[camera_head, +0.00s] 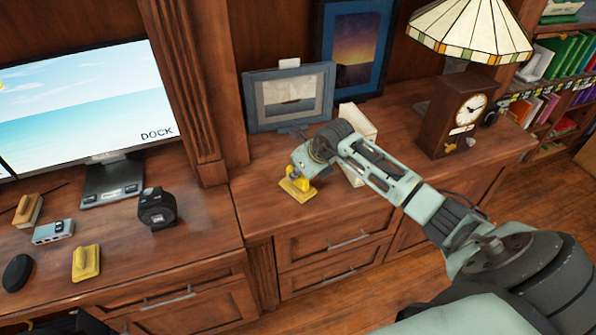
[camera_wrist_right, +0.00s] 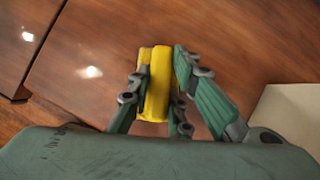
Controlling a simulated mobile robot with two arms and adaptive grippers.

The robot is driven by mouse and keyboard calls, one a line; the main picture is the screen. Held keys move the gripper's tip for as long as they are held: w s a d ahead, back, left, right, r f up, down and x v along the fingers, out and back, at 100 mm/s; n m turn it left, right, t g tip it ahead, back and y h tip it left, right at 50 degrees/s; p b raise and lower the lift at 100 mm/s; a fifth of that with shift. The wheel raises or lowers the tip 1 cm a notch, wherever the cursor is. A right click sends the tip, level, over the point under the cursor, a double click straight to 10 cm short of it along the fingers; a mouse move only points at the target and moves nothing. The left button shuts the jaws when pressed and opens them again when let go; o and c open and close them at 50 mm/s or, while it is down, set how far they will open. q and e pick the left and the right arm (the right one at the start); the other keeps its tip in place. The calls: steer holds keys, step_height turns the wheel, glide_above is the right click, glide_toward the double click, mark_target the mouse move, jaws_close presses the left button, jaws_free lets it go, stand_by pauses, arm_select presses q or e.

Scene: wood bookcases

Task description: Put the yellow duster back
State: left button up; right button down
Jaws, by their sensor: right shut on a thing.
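A yellow duster (camera_head: 297,188) with a raised grip is at my right gripper (camera_head: 301,173), low over the right cabinet top near its front edge. In the right wrist view the duster (camera_wrist_right: 155,82) sits between the fingers of my right gripper (camera_wrist_right: 162,95), which is shut on it. I cannot tell whether its underside touches the wood. A similar yellow block with a grip (camera_head: 86,262) lies on the left desk top.
A white upright box (camera_head: 357,123) stands close to my right gripper, with a framed picture (camera_head: 290,97) behind. A clock (camera_head: 461,112) and lamp (camera_head: 470,30) stand right. A monitor (camera_head: 80,105), black tape-measure-like object (camera_head: 157,208) and grey block (camera_head: 54,231) are on the left desk.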

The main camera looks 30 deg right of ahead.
steer(key=shift+f, duration=0.1)
steer(key=c, duration=1.6)
jaws_free()
steer(key=b+v, duration=0.1)
steer(key=v, duration=1.1)
steer(key=shift+b, duration=0.3)
